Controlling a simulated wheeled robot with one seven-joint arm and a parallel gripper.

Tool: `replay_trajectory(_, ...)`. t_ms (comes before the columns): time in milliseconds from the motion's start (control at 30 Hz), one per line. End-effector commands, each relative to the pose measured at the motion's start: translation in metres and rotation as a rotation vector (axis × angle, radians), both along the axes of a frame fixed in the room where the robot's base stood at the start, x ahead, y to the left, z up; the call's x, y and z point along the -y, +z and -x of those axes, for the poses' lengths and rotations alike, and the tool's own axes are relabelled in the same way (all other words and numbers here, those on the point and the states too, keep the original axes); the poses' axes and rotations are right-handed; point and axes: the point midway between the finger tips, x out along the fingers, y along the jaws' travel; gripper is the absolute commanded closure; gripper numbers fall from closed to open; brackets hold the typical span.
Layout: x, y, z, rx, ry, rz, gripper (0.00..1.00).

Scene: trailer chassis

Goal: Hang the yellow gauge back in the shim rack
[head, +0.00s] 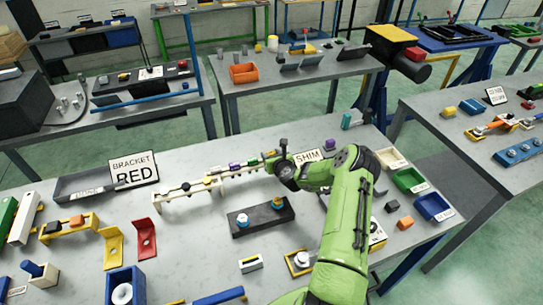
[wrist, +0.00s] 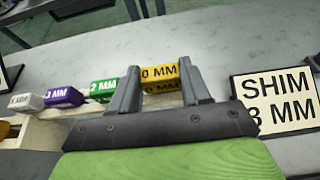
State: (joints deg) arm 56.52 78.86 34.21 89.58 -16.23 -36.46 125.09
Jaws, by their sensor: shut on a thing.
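The yellow gauge (wrist: 160,76), with "0 MM" readable on it, sits between my gripper's two fingers (wrist: 160,85) in the wrist view. My gripper is shut on it. The shim rack (wrist: 85,112) is a cream rail at the left of the wrist view. White (wrist: 26,102), purple (wrist: 63,97) and green (wrist: 104,91) gauges stand in a row along it. The yellow gauge is in line with this row, to the right of the green one. I cannot tell whether it touches the rack. In the head view my gripper (head: 271,157) is at the rack's right end, partly hidden by my wrist.
A "SHIM 3 MM" sign (wrist: 275,100) stands close to the right of my gripper. A cream fixture (head: 185,195) stands left of the rack, and a dark block with bolts (head: 261,217) lies in front. A "BRACKET RED" sign (head: 134,169) stands further left.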

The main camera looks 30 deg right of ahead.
Motion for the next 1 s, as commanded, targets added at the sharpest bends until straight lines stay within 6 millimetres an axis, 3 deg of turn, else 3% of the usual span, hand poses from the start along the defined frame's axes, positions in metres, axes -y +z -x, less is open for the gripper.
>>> replay_trajectory(267,0.0,-0.01,0.0,0.0,0.0,-0.001,0.83)
replay_trajectory(300,0.0,-0.009,0.0,-0.001,0.0,-0.001,0.47)
replay_trajectory(433,0.0,-0.009,0.0,-0.001,0.0,0.0,0.27)
replay_trajectory(700,0.0,-0.007,0.0,-0.001,0.0,0.0,0.27)
replay_trajectory(800,0.0,0.003,0.0,0.0,0.0,0.001,0.27)
replay_trajectory(1000,-0.011,0.024,0.045,-0.004,0.0,-0.004,0.27)
